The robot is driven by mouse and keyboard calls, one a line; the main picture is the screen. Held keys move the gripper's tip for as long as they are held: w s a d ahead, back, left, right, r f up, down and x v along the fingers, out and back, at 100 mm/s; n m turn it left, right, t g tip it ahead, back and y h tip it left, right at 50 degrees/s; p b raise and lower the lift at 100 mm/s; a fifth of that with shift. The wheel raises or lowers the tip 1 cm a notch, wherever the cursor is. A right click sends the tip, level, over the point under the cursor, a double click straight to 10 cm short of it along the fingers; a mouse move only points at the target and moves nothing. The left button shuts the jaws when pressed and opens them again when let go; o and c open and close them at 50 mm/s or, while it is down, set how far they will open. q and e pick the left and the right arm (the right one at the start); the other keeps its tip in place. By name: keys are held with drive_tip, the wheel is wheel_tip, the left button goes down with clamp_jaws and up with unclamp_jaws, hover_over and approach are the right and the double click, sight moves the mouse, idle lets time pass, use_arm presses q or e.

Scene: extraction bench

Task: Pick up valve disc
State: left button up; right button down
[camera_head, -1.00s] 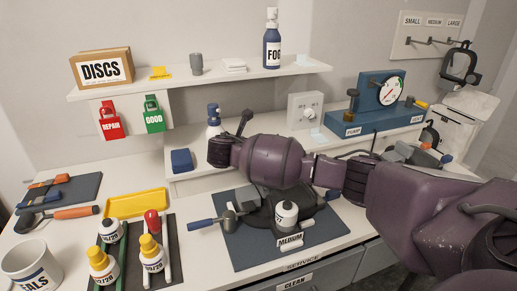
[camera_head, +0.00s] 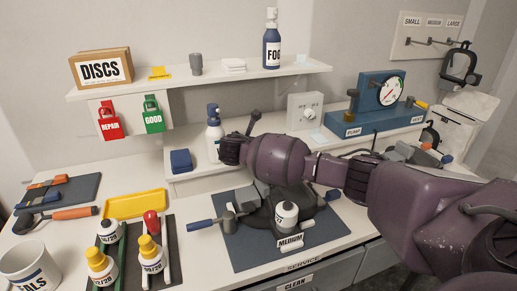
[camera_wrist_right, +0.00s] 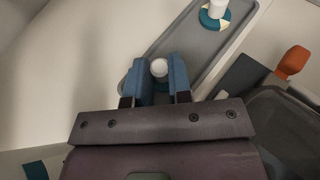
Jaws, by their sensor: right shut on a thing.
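In the right wrist view, my right gripper (camera_wrist_right: 160,82) is shut, its two blue fingers on either side of a white round stem top (camera_wrist_right: 159,68), which looks like a valve disc's. The rest of that disc is hidden below the fingers. It is over the near end of a long grey tray (camera_wrist_right: 190,45); I cannot tell whether it is clear of the tray. A second disc (camera_wrist_right: 214,18), teal and cream with a white stem, stands farther along the tray. In the head view my right arm's purple wrist hides the fingers and the tray. My left gripper does not show.
An orange-handled item (camera_wrist_right: 292,62) lies beside the tray.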

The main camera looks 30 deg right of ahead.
drive_tip(key=shift+r, duration=0.1)
wheel_tip(320, 180, up, 20)
drive_tip(key=p, duration=0.1)
idle(0.6)
idle(1.0)
